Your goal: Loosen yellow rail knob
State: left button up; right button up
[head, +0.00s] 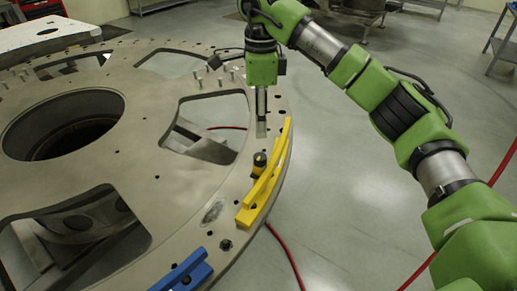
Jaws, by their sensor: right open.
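The yellow rail (264,181) lies along the outer right edge of the large metal turret plate (142,169). A knob (259,160), dark with a yellow band, stands at the rail's inner side near its middle. My right gripper (261,128) points down over the plate, just beyond the rail's far end and apart from the knob. It is empty; its fingers look narrow from this side and overlap. My right arm comes in from the right. My left gripper is not in the view.
A blue rail (184,273) sits on the plate at the bottom. The plate has large cutouts and a round central hole (62,125). Several short pins (208,77) stand near the far edge. A red cable (287,255) lies on the open grey floor.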

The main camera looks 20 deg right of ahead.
aim_at(260, 156)
jog(key=f, duration=0.2)
jog(key=f+p, duration=0.1)
jog(key=shift+s+f, duration=0.3)
jog(key=shift+f, duration=0.05)
jog(key=shift+w+f+p, duration=0.2)
jog(key=shift+f+p, duration=0.1)
jog(key=shift+f, duration=0.75)
notch_tip(260, 156, down, 5)
jog(key=shift+w+f+p, duration=0.1)
jog(key=shift+w+p, duration=0.05)
jog(key=shift+p, duration=0.5)
jog(key=shift+f, duration=0.35)
jog(key=shift+c, duration=0.9)
jog(key=c, duration=0.9)
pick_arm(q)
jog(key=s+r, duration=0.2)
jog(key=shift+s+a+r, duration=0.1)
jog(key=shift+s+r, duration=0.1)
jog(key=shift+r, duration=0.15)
pick_arm(e)
jog(key=shift+c, duration=0.2)
